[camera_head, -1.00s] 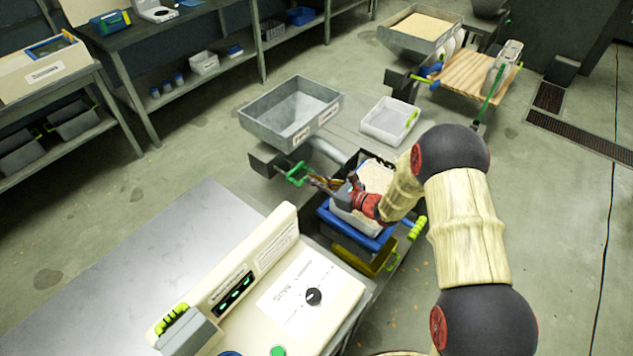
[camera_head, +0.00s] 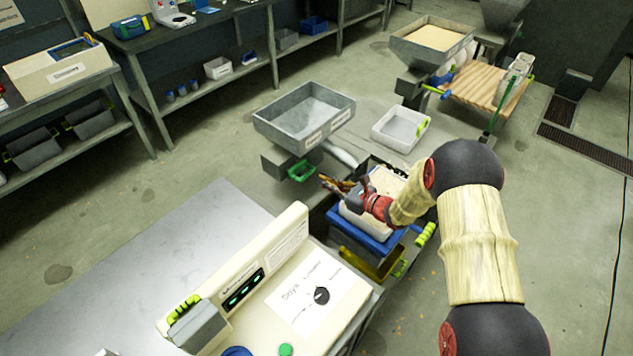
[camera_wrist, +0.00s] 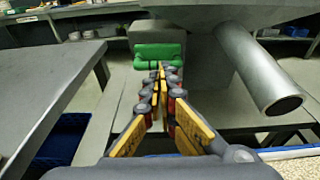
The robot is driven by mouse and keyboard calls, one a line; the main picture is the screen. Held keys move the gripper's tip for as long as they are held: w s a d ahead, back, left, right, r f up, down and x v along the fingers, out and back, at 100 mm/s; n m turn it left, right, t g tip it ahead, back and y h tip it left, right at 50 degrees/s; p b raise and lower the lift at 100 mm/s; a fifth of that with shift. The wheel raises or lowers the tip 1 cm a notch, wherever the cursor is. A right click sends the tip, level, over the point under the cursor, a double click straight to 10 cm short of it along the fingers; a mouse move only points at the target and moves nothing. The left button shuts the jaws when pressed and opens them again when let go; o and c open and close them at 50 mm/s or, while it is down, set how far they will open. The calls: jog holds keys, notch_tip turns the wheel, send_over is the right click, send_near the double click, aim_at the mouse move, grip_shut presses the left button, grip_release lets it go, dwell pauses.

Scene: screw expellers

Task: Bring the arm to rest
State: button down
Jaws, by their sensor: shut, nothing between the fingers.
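The tips point toward a green handle (camera_head: 301,171) on the press under the hopper. The green handle also fills the upper middle of the wrist view (camera_wrist: 158,52); some distance seems to lie between tips and handle, though how much I cannot tell.
A metal hopper (camera_head: 304,112) stands beyond the gripper, with a grey pipe (camera_wrist: 262,75) below it. The white bin holds pale material and sits on a blue bin (camera_head: 362,238). A control panel (camera_head: 290,290) stands in front. Open floor (camera_head: 120,205) lies left.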

jog(key=p+v, duration=0.2)
jog(key=v, duration=0.7)
jog(key=s+a+r+n+g+h, duration=0.15)
jog(key=s+r+n+g, duration=0.25)
jog(key=s+r+n, duration=0.4)
jog(key=s+a+r+n+g, duration=0.35)
jog(key=s+r+n, duration=0.25)
jog(key=s+r, duration=0.4)
jog(key=s+d+r+n+t+h, duration=0.1)
jog(key=s+d+r+n+h, duration=0.3)
jog(key=s+d, duration=0.5)
jog(key=s+d+r+n+t+h, duration=0.2)
jog(key=s+d+r+n+h, duration=0.3)
jog(key=s+d+n+h, duration=0.2)
jog(key=shift+s+d+n, duration=0.3)
jog(key=shift+s+d, duration=0.55)
jog(key=shift+d, duration=0.15)
